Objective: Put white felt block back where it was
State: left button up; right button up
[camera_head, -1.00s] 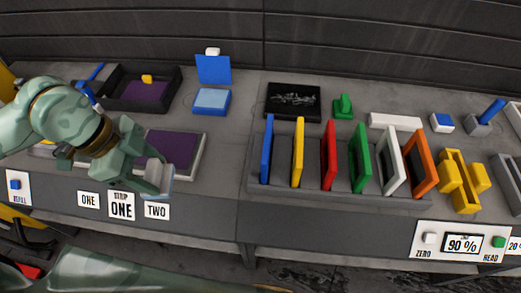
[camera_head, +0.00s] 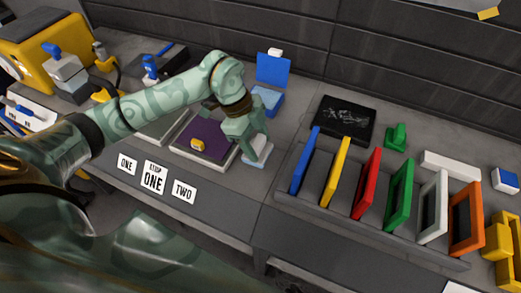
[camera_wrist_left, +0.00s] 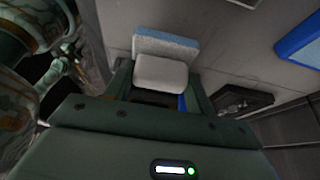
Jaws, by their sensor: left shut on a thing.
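My left gripper (camera_head: 250,143) is shut on the white felt block (camera_wrist_left: 160,75), which shows between the fingers in the left wrist view. In the head view a pale white and blue piece (camera_head: 258,153) shows below the fingers, just right of the purple panel (camera_head: 215,132). In the left wrist view a pale blue slab with a white face (camera_wrist_left: 165,45) lies just beyond the block. I cannot tell whether the block touches the bench. My right gripper is in neither view.
A yellow piece (camera_head: 198,145) sits on the purple panel. A blue block (camera_head: 268,98) with an upright blue board (camera_head: 273,68) stands behind the gripper. A rack of coloured frames (camera_head: 335,172) is close on the right.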

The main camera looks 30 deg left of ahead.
aim_at(260, 151)
pick_arm(q)
jog(key=shift+w+d+f, duration=0.15)
jog(key=shift+w+f, duration=0.35)
jog(key=shift+f, duration=0.05)
notch_tip(260, 151, down, 3)
jog(key=shift+f+b, duration=0.15)
jog(key=shift+b, duration=0.25)
jog(key=o, duration=0.9)
jog(key=p+v, duration=0.1)
jog(key=v, duration=1.1)
jog(key=shift+p, duration=0.35)
